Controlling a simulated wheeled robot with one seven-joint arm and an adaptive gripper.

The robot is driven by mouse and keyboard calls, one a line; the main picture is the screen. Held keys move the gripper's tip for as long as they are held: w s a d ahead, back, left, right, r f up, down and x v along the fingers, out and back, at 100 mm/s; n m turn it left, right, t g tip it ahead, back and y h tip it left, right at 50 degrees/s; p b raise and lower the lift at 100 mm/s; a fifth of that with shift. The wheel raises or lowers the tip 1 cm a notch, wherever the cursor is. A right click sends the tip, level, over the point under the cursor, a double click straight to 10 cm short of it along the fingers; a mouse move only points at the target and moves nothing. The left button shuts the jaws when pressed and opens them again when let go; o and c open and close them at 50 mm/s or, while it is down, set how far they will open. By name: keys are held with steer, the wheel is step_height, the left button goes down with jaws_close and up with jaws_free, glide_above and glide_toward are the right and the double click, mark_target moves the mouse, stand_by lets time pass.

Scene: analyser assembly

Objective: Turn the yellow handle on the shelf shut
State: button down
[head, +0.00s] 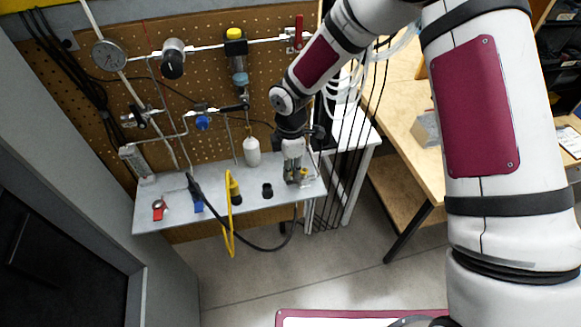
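The grey shelf (215,207) stands against the pegboard in the head view. My gripper (296,175) points down over its right end. A small yellow and brass-coloured part (302,174) shows right at my fingertips; it may be the yellow handle. I cannot tell whether the fingers touch it, sit around it or are closed, as gripper and part overlap and are small. Another yellow piece (234,188) with a black base stands near the shelf's middle, to the left of my gripper.
A yellow hose (229,236) and a black cable (262,248) hang over the front edge. A black fitting (267,190), a red-handled valve (158,209) and a blue-handled part (198,206) are on the shelf. A white bottle (252,152) hangs behind. A wooden table (405,125) stands right.

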steer(key=shift+w+m, duration=0.1)
steer(key=shift+m, duration=0.2)
steer(key=m, duration=0.1)
steer(key=w+m+b, duration=0.1)
steer(key=m, duration=0.1)
steer(key=m+b, duration=0.1)
steer(key=shift+w+a+f, duration=0.1)
steer(key=shift+w, duration=0.2)
steer(key=m, duration=0.1)
steer(key=w+m+b, duration=0.1)
steer(key=m, duration=0.3)
steer(key=shift+w+d, duration=0.25)
steer(key=shift+d, duration=0.05)
steer(key=m, duration=0.2)
steer(key=w+d+m+b, duration=0.1)
steer(key=m, duration=0.1)
steer(key=shift+w+d+m+b, duration=0.15)
steer(key=shift+d+m, duration=0.2)
steer(key=shift+m, duration=0.75)
steer(key=shift+w+d+m+b, duration=0.15)
steer(key=shift+d+m, duration=0.2)
steer(key=shift+m, duration=0.75)
steer(key=c, duration=1.6)
jaws_free()
